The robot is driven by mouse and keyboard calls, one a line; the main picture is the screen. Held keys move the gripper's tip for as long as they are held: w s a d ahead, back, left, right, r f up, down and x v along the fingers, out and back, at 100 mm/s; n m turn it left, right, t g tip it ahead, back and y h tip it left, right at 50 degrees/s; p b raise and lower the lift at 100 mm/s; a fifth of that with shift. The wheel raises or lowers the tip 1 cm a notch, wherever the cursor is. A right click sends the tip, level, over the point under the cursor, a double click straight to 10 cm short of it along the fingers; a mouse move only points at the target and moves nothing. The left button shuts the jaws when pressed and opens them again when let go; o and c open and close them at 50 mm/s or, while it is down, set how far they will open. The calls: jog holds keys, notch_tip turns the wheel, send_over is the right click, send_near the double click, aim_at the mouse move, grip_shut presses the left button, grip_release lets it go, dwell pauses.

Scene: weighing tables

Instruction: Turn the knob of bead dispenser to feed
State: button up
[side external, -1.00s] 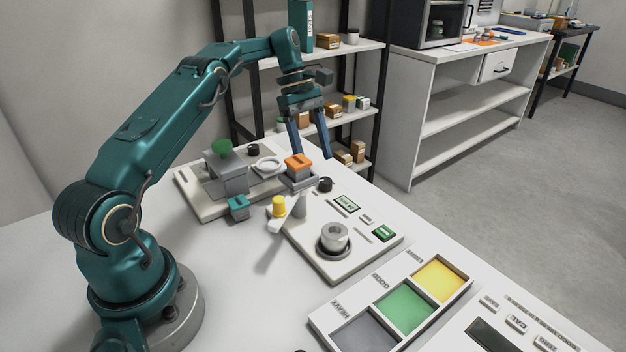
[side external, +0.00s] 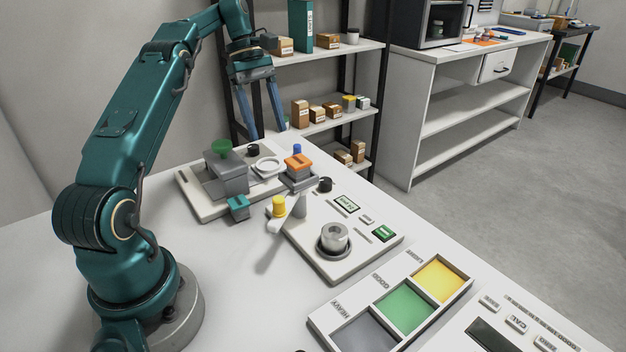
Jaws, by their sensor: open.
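A grey block with a green top (side external: 222,148) stands on a pale base plate (side external: 200,207) left of centre; it looks like the bead dispenser. A dark knob (side external: 253,150) sits on the same plate, beside a white ring-shaped dish (side external: 267,166). Which part is the feed knob, I cannot tell for sure. My gripper (side external: 266,132) is open and empty, fingers pointing down. It appears above and behind the plate, apart from the dispenser and the dark knob.
An orange-topped block (side external: 298,162) with a small blue peg (side external: 297,149) stands right of the dish. A panel (side external: 350,262) carries a yellow-capped post (side external: 279,207), a dark knob (side external: 325,185) and a metal cylinder (side external: 334,238). A three-part tray (side external: 318,324) lies in front. Shelves (side external: 330,122) stand behind.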

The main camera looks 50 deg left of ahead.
jog(key=m+y, duration=0.4)
jog(key=m, duration=0.1)
send_over(325, 180)
notch_tip(325, 180, down, 6)
jog(key=shift+f, duration=2.5)
grip_shut()
